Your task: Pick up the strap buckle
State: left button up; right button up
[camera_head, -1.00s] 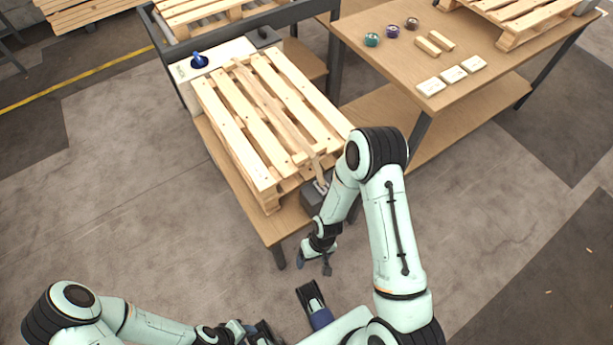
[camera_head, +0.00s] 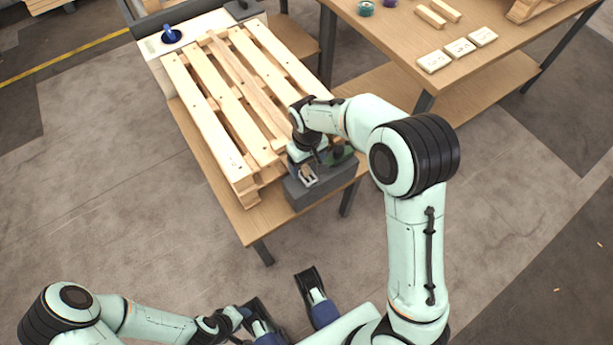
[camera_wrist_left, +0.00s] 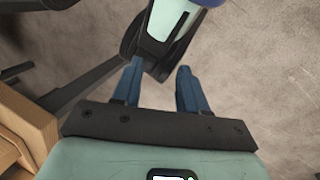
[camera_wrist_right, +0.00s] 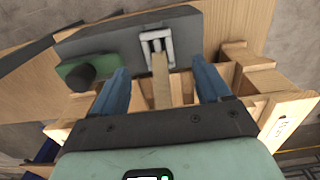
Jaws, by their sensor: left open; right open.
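The strap buckle (camera_head: 307,176) is a small metal frame on the grey block (camera_head: 325,185) at the pallet's near end. In the right wrist view, the buckle (camera_wrist_right: 157,44) lies ahead, with a tan strap (camera_wrist_right: 160,82) running from it between my fingers. My right gripper (camera_wrist_right: 161,68) is open, its blue fingers on either side of the strap and short of the buckle. In the head view my right wrist partly hides the block and strap. My left gripper (camera_wrist_left: 158,70) is open and empty, low over the floor and away from the table.
The wooden pallet (camera_head: 228,108) fills most of the table. A green part with a dark knob (camera_wrist_right: 80,74) sits by the grey block, close to my right gripper. A blue item (camera_head: 171,36) stands at the far left. A second table (camera_head: 400,40) holds white blocks and wooden pieces.

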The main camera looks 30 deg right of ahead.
aim_at(308, 175)
notch_tip(308, 175, down, 6)
jog(key=shift+d+f+b, duration=0.1)
jog(key=shift+d+b, duration=0.05)
jog(key=shift+b, duration=0.75)
pick_arm(q)
jog(key=w+f, duration=0.1)
jog(key=w+a+f, duration=0.1)
jog(key=shift+w+a+f+t+y, duration=0.1)
jog(key=shift+w+t+y, duration=0.2)
jog(key=shift+w+t, duration=0.1)
pick_arm(e)
jog(key=c, duration=1.2)
